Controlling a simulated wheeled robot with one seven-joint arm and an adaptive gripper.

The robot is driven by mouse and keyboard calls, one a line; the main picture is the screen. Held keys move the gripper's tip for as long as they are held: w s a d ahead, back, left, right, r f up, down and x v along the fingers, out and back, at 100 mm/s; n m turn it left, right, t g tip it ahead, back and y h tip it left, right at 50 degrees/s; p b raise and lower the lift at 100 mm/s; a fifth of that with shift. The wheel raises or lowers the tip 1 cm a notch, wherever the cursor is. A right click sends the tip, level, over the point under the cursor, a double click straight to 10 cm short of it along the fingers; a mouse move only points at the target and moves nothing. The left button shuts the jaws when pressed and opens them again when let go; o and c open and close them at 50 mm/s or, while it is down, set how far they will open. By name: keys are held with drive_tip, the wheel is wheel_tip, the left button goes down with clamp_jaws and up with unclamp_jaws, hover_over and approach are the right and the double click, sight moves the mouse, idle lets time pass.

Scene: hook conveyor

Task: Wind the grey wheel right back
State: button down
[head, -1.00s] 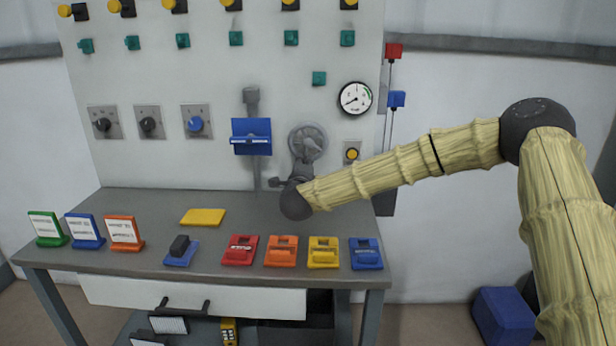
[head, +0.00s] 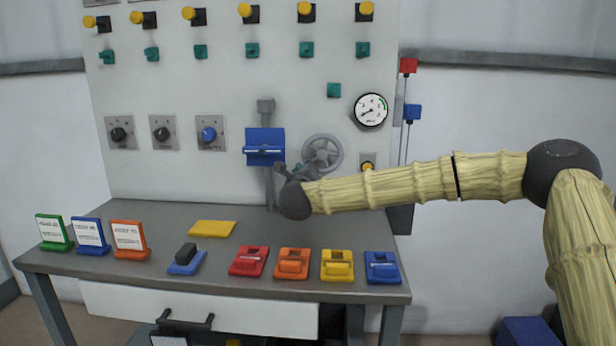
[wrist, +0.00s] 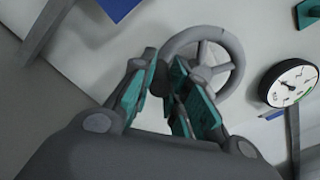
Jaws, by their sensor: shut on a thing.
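The grey wheel (head: 323,153) is a spoked handwheel on the upright panel, right of the blue flap. It also shows in the wrist view (wrist: 229,47), with its rim and spokes clear on the right side. My gripper (head: 308,165) is at the wheel's lower left in the head view. In the wrist view my gripper (wrist: 166,84) has its teal-lined fingers at the left part of the wheel. It is shut on the wheel, though the exact point of contact is partly hidden between the fingers.
A dial gauge (head: 371,110) is right of the wheel. A blue flap (head: 264,147) on a grey post is close on its left. A yellow button (head: 368,165) is at lower right. The bench (head: 190,275) below carries several coloured blocks and cards.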

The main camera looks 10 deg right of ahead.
idle(0.5)
drive_tip(key=c, duration=1.3)
unclamp_jaws()
drive_tip(key=shift+a, duration=0.1)
drive_tip(key=shift+c, duration=0.2)
drive_tip(key=shift+s, duration=0.1)
drive_tip(key=v, duration=1.1)
drive_tip(key=shift+s, duration=0.35)
drive_tip(key=shift+a+r, duration=0.1)
